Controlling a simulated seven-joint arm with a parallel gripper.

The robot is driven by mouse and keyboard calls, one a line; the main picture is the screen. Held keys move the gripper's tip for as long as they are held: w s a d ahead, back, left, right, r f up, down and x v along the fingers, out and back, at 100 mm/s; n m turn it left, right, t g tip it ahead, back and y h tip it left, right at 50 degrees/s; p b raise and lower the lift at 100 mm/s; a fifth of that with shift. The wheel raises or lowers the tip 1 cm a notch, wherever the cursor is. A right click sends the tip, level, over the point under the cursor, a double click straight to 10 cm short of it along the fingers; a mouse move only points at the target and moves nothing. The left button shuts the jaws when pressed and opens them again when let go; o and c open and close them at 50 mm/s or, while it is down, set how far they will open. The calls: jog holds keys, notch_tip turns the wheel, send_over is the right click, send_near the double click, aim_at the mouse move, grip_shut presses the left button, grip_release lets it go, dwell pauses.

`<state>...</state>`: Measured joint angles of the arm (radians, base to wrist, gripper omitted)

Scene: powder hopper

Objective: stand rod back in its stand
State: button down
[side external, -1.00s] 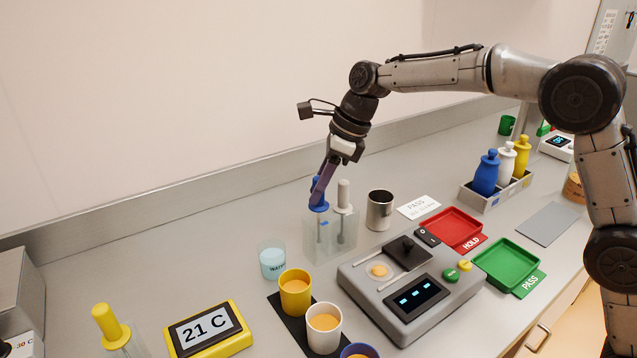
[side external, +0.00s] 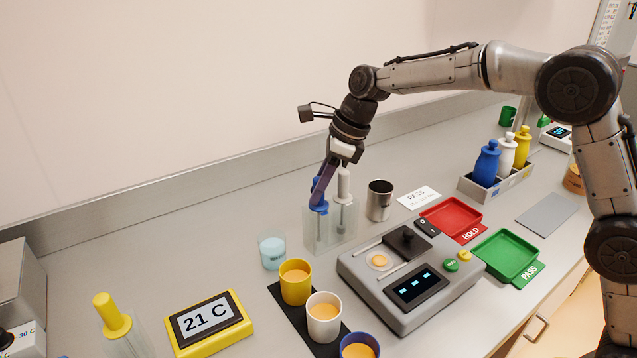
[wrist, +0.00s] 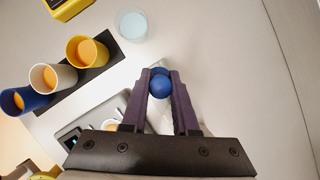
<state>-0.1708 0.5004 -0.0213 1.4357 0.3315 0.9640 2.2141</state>
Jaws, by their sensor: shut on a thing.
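The rod is blue-handled (side external: 318,207) and stands upright in the clear stand (side external: 345,236), its thin shaft inside the clear walls. My gripper (side external: 321,197) is shut on the blue handle from above. In the wrist view the rod's round blue top (wrist: 159,87) sits between the two purple fingers of my gripper (wrist: 160,92). A second rod with a white handle (side external: 343,187) stands in the same stand, just right of the blue one. Whether the blue rod's lower end touches the stand's floor is hard to tell.
A water cup (side external: 272,250) stands left of the stand and a steel cup (side external: 380,200) right of it. Yellow (side external: 296,282), white (side external: 323,318) and blue (side external: 360,346) cups stand in front on a black mat. A grey instrument (side external: 411,280) sits at front right.

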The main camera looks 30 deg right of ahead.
jog(key=c, duration=0.6)
grip_release()
jog(key=o, duration=0.6)
jog(key=shift+r, duration=3.75)
jog(key=shift+d, duration=0.1)
